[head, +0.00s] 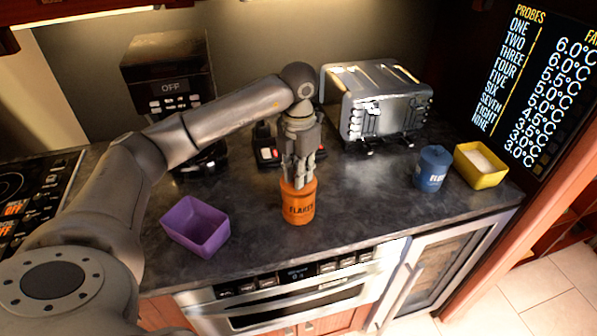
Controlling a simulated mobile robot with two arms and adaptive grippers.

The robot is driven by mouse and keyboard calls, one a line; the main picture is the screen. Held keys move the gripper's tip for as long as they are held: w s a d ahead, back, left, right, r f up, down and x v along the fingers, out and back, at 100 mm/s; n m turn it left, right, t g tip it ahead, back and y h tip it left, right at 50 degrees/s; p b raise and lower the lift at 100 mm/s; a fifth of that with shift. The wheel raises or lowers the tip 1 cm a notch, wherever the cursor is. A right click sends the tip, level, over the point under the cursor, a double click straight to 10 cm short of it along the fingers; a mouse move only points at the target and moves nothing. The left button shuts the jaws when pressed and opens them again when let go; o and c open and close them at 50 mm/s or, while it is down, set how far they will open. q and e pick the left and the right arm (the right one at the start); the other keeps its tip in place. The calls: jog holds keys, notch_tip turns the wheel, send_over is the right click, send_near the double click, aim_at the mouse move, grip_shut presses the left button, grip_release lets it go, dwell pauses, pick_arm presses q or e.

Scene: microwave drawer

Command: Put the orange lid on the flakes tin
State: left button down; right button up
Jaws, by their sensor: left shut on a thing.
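The flakes tin (298,209) is an orange cylinder with dark lettering, standing upright near the front of the dark counter. My left gripper (298,183) points down from above at the tin's top, its fingers shut on the orange lid (311,184). The lid and tin are the same orange, so the seam between them is hard to make out. The lid sits at the tin's mouth; I cannot tell whether it is fully seated. The fingers partly cover the lid. My right gripper is not in view.
An empty purple bowl (195,227) stands left of the tin. A blue tin (432,170) and a yellow bowl (481,166) with white contents are at the right. A silver toaster (375,100) and a dark machine (168,85) stand behind. The counter between the orange and blue tins is clear.

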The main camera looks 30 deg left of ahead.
pick_arm(q)
jog(key=shift+f, duration=0.25)
dwell(0.5)
dwell(0.5)
jog(key=shift+f+b, duration=0.2)
jog(key=shift+b, duration=0.2)
jog(key=c, duration=1.3)
grip_release()
jog(key=shift+o, duration=0.2)
jog(key=o, duration=0.5)
